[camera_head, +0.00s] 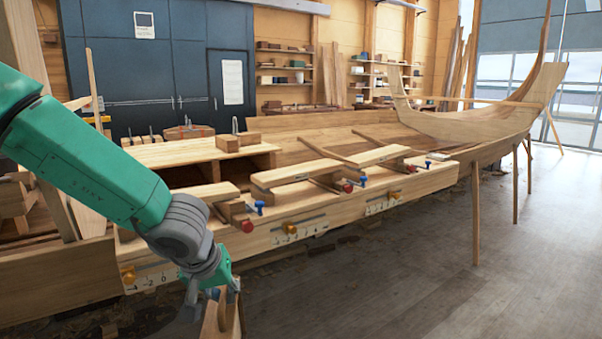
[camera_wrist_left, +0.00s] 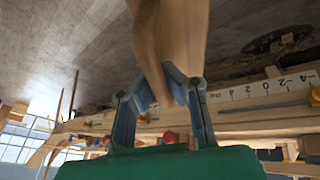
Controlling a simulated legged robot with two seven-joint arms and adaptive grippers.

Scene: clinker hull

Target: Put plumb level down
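My left gripper (camera_head: 222,292) hangs low in front of the bench side at the lower left. Its fingers are closed around a pale wooden piece (camera_head: 211,322), which seems to be the plumb level. The piece runs down out of the bottom of the head view, so its full shape is hidden. In the left wrist view the wooden piece (camera_wrist_left: 172,40) lies between the two fingers of the gripper (camera_wrist_left: 160,95) and extends past the top edge. It looks clear of the bench. My right gripper is in neither view.
The long workbench (camera_head: 290,232) has number scales, yellow knobs (camera_head: 290,228) and red and blue knobs along its side. Planks and blocks lie on top. The boat hull (camera_head: 480,120) rises at the back right on thin props. The wooden floor (camera_head: 420,300) at right is clear.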

